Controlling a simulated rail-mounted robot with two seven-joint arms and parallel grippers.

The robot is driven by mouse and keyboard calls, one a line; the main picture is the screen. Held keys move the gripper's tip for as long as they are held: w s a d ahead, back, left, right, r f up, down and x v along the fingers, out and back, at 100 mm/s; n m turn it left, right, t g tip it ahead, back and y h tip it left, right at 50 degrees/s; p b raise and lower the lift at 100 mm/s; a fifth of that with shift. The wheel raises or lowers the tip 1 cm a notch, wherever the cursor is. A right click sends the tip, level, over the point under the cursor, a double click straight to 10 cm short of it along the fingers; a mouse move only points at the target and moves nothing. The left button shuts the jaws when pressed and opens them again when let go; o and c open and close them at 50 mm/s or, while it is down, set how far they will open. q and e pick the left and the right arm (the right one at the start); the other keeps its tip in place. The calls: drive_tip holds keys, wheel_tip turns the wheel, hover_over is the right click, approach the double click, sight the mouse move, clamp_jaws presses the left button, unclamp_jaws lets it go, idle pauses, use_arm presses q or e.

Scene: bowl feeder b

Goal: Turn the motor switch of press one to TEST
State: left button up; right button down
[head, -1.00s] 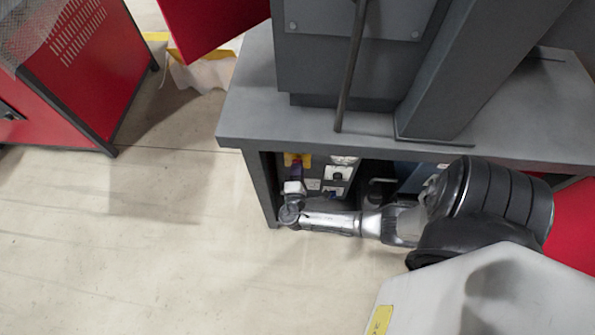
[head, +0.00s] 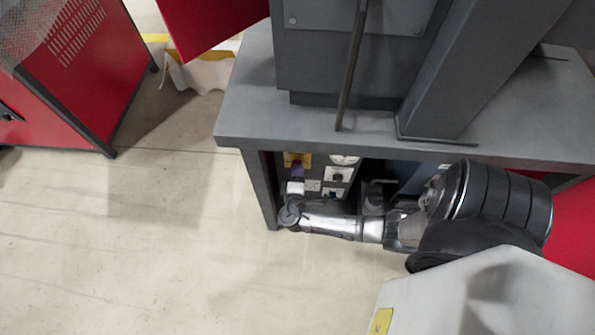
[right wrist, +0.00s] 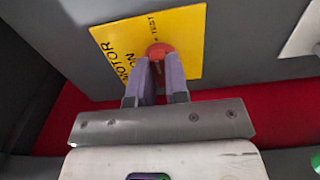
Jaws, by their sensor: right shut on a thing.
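The motor switch (right wrist: 159,51) is a red knob on a yellow plate (right wrist: 187,28) marked MOTOR, ON and TEST in the right wrist view. My right gripper (right wrist: 158,72) has its two purple fingers closed on the knob. The fingers and knob hide the knob's pointer, so I cannot tell its setting. In the head view the yellow plate (head: 291,158) shows small under the grey press table, with my right gripper (head: 297,172) in front of it. My left gripper is not in view.
The grey table top (head: 240,115) overhangs the open bay holding the panel. Beside the switch are a white-labelled control (head: 338,174) and a round gauge (head: 344,159). A red cabinet (head: 75,70) stands at the left. The floor (head: 130,240) between is clear.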

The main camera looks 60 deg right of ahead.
drive_tip(key=c, duration=1.1)
unclamp_jaws()
drive_tip(key=p+v, duration=0.4)
drive_tip(key=v, duration=1)
drive_tip(key=shift+w, duration=0.1)
drive_tip(key=shift+d, duration=0.1)
